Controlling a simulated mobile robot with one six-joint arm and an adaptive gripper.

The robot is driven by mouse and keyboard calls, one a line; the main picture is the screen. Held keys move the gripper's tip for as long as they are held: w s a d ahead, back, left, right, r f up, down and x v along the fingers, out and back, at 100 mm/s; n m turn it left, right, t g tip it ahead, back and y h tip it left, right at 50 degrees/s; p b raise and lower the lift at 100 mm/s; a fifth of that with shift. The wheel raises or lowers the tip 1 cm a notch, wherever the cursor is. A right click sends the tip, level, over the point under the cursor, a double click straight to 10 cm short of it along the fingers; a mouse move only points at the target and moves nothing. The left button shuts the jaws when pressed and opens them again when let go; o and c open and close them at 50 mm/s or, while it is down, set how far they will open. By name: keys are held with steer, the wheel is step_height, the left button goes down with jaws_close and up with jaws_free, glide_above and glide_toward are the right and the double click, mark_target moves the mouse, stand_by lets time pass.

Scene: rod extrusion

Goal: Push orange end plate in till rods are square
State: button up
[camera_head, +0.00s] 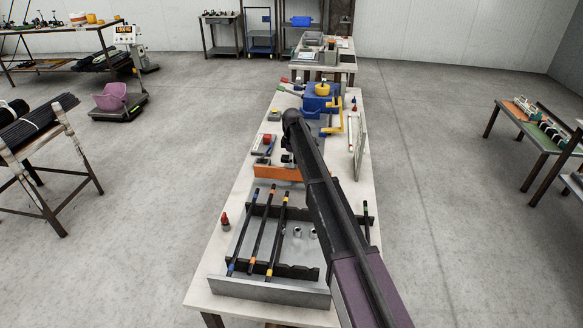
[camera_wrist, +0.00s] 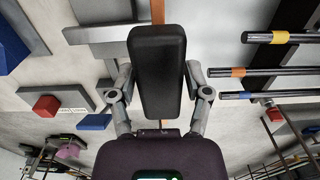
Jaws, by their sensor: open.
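The orange end plate (camera_head: 278,173) stands across the table beyond the rods, its right part hidden by my arm. Several black rods (camera_head: 256,235) with blue, orange and yellow bands lie side by side in a grey fixture, their far ends short of the plate. In the wrist view, an orange strip (camera_wrist: 158,11) shows above my gripper (camera_wrist: 160,76), and rod ends (camera_wrist: 268,71) show at right.
A grey front plate (camera_head: 268,290) closes the near end of the fixture. A red block (camera_head: 266,141), a blue vise-like device (camera_head: 322,101) and a clear upright panel (camera_head: 357,145) stand farther back. Table space left of the fixture is mostly clear.

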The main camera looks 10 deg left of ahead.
steer(key=shift+f+b, duration=0.4)
steer(key=shift+f, duration=0.2)
jaws_close()
steer(key=s, duration=1)
steer(key=shift+s+a, duration=0.15)
steer(key=shift+s, duration=0.05)
jaws_free()
steer(key=shift+w, duration=0.1)
